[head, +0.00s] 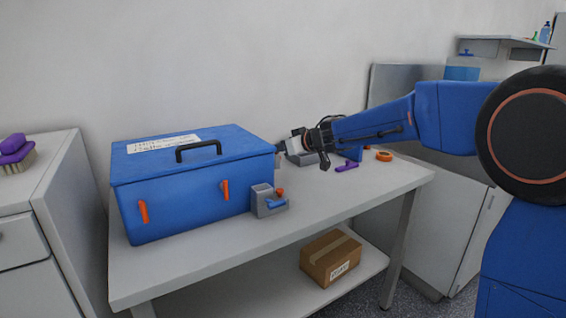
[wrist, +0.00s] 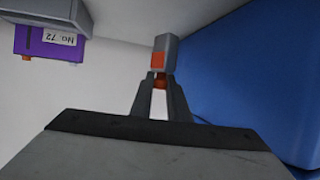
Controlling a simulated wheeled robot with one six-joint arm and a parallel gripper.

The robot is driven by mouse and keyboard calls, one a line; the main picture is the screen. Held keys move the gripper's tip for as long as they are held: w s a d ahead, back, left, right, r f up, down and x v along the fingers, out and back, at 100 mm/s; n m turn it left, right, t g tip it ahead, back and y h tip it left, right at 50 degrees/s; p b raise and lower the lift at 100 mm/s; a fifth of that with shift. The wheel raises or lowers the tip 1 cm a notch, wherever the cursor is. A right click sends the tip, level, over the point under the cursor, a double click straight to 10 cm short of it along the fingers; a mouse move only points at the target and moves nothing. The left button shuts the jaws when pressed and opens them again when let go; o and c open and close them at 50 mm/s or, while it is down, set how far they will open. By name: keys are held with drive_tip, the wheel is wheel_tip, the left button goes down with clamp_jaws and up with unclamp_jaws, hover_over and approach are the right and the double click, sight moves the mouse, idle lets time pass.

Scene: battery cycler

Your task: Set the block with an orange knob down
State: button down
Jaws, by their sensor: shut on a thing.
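In the wrist view my gripper (wrist: 160,84) is shut on the orange knob of a small grey block (wrist: 165,50). The block has an orange patch on its side and points away from the fingers, over the pale tabletop. I cannot tell whether it touches the table. In the head view my gripper (head: 284,147) is behind the right end of the blue box, and the held block is mostly hidden there.
The big blue toolbox (head: 190,190) stands close beside the gripper; its blue wall (wrist: 265,75) fills the wrist view's right. A grey fixture (head: 263,201) with a blue lever and orange knob stands in front.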

drive_tip(key=shift+f, duration=2.3)
drive_tip(key=shift+f, duration=0.1)
drive_tip(key=c, duration=1.7)
unclamp_jaws()
drive_tip(key=v, duration=1.2)
drive_tip(key=shift+d, duration=0.1)
